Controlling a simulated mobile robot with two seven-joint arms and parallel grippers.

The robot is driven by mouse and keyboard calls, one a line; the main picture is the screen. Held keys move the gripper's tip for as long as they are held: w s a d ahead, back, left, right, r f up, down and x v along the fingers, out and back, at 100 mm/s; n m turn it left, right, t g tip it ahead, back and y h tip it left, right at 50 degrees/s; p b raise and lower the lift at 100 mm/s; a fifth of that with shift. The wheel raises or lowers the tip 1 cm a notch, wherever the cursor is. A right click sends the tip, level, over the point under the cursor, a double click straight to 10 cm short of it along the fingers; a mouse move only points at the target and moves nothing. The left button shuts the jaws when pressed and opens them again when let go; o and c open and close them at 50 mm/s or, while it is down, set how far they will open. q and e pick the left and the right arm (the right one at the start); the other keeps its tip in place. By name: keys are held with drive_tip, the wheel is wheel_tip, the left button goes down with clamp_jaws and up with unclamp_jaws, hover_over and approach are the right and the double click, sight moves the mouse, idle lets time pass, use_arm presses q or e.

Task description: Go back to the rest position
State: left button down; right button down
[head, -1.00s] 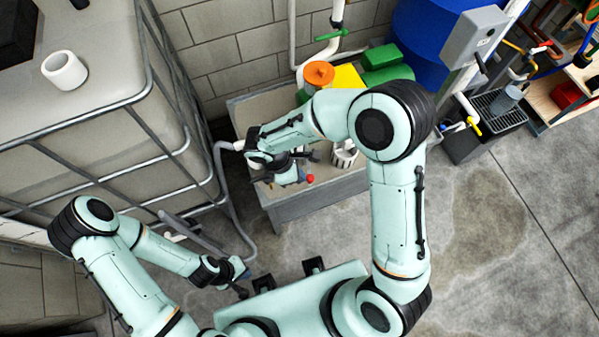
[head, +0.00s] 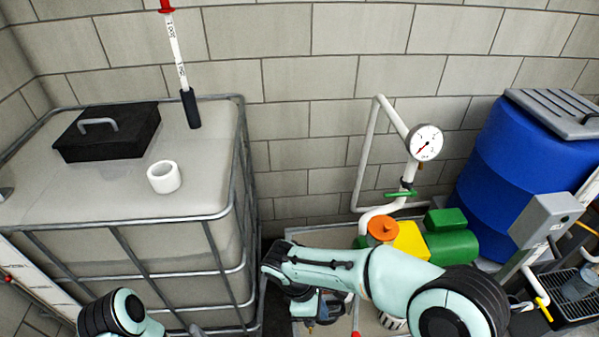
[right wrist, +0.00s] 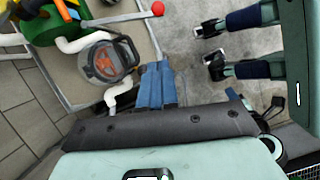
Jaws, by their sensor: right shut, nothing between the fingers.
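My right arm reaches in from the lower right in the head view. Its gripper (head: 324,309) hangs low over the tray with the pump, partly hidden by my own wrist. In the right wrist view the blue fingers of the right gripper (right wrist: 156,84) are together with nothing held. They show beside a clear-lidded round housing (right wrist: 105,60), with a gap I cannot judge. Of my left arm only a rounded joint shows at the bottom left of the head view; its gripper is out of the picture.
A caged tank (head: 190,196) stands left, with a white ring (head: 164,177) and a black lidded box (head: 108,131) on top. A green pump motor (head: 450,240), pressure gauge (head: 425,142) and blue drum (head: 522,165) are on the right. A red knob (right wrist: 158,8) is near the fingers.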

drive_tip(key=s+d+f+m+y, duration=0.1)
drive_tip(key=s+f+m, duration=0.4)
drive_tip(key=f, duration=0.5)
drive_tip(key=s+d+f+m+y, duration=0.2)
drive_tip(key=s+f+m+y, duration=0.2)
drive_tip(key=s+f+m, duration=0.2)
drive_tip(key=s+d+f+m+y, duration=0.2)
drive_tip(key=s+f+m, duration=0.4)
drive_tip(key=f, duration=0.8)
drive_tip(key=m+y, duration=0.1)
drive_tip(key=m, duration=0.1)
drive_tip(key=shift+m, duration=0.3)
drive_tip(key=shift+d, duration=0.1)
